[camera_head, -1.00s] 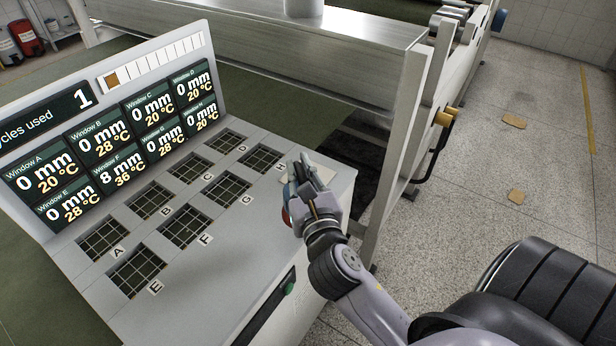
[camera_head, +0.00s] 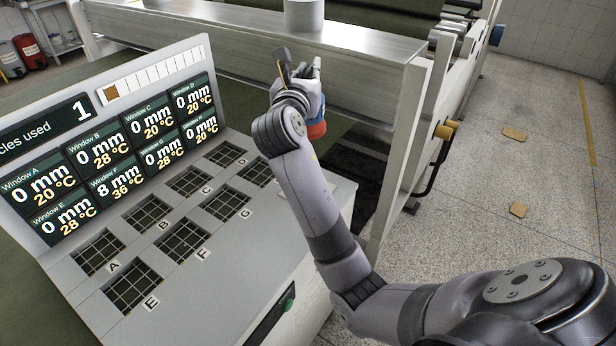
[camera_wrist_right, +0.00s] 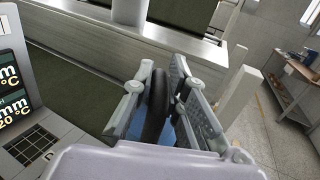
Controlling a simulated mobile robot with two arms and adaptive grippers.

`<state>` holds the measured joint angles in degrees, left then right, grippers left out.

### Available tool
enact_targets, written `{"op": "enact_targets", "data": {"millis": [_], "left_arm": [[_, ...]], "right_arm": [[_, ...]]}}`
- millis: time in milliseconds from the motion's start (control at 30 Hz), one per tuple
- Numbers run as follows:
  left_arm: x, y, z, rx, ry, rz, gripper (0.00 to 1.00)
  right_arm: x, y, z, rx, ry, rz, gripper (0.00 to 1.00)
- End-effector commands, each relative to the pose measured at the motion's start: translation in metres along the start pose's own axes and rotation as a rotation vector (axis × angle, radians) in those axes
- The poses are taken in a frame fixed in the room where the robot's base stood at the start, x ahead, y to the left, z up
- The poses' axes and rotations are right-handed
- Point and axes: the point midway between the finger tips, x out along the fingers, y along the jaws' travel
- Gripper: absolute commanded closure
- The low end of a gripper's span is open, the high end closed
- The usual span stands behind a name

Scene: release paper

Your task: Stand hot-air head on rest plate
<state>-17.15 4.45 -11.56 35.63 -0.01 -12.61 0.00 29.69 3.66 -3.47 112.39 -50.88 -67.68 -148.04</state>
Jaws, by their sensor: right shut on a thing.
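My right gripper (camera_head: 300,72) is raised above the far right part of the console, in front of the metal beam. It is shut on the hot-air head, whose red-orange end (camera_head: 317,131) and a bit of blue show beside the gripper. In the right wrist view, a black rounded part of the hot-air head (camera_wrist_right: 156,108) stands between the two fingers, with blue below it. The rest of it is hidden by the gripper. I cannot make out the rest plate clearly; my right arm covers part of the console's right end. My left gripper is not in view.
The console top (camera_head: 230,262) has several gridded windows lettered A to G visible. A display panel (camera_head: 110,135) stands along its back left. A metal beam and frame (camera_head: 385,150) rise behind and right of the arm.

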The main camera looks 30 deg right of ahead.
Motion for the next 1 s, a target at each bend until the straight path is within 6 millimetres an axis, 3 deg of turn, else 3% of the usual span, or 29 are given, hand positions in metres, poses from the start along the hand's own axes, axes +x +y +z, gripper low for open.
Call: {"op": "enact_targets", "data": {"millis": [100, 233, 700, 900, 1000], "left_arm": [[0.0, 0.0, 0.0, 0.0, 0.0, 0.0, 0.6], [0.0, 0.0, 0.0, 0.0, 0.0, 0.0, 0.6], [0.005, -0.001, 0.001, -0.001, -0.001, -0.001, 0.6], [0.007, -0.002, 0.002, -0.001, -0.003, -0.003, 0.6], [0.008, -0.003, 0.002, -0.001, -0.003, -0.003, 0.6]], "right_arm": [[0.001, 0.0, 0.005, 0.001, -0.007, -0.003, 1.0], [0.001, 0.0, -0.008, 0.0, -0.003, -0.003, 1.0], [0.001, 0.0, -0.113, -0.002, -0.002, -0.001, 1.0], [0.001, 0.001, -0.143, 0.0, -0.006, 0.0, 1.0], [0.001, 0.001, -0.149, 0.002, -0.007, -0.001, 1.0]]}}
